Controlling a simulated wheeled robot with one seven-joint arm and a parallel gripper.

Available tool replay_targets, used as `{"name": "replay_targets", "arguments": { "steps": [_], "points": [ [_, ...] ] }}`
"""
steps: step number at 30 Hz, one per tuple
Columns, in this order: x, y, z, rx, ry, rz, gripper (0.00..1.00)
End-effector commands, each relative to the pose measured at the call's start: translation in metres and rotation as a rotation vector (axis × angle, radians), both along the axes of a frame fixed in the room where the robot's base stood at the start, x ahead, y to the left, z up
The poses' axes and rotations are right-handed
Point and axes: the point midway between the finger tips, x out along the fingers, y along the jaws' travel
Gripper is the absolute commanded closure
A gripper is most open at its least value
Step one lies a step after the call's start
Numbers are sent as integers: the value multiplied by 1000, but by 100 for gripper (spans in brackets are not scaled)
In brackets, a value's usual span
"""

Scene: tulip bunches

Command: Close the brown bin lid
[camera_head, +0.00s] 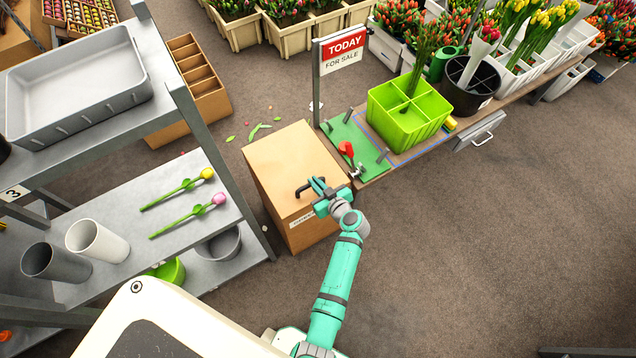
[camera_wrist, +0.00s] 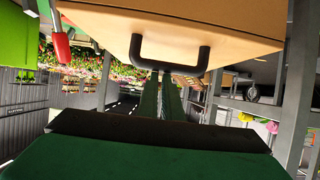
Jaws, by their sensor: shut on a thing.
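The brown bin (camera_head: 318,234) stands on the floor at the middle of the head view, with a pale label on its front. Its light brown lid (camera_head: 283,157) lies over the top; I cannot tell whether it is fully flush. A black handle (camera_head: 301,191) sits near the lid's front edge. My gripper (camera_head: 317,185) is at the handle, shut on it. In the wrist view, the lid (camera_wrist: 200,22) fills the top, and the green fingers (camera_wrist: 160,88) meet the middle of the black handle (camera_wrist: 137,48). The bin's inside is hidden.
A grey shelf (camera_head: 215,213) with vases and two tulips stands left of the bin. A workbench (camera_head: 372,173) with red-handled pruners (camera_head: 346,149) and a green crate (camera_head: 408,118) adjoins it on the right. Open floor (camera_head: 480,240) lies at right.

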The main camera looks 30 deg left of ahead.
Motion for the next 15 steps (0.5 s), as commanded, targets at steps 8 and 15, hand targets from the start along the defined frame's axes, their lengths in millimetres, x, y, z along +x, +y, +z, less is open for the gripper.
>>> {"name": "replay_targets", "arguments": {
  "steps": [8, 15],
  "points": [
    [-13, -8, -27, -30, 41, -4, 100],
    [-10, -6, -9, -23, 31, -7, 100]
  ]
}}
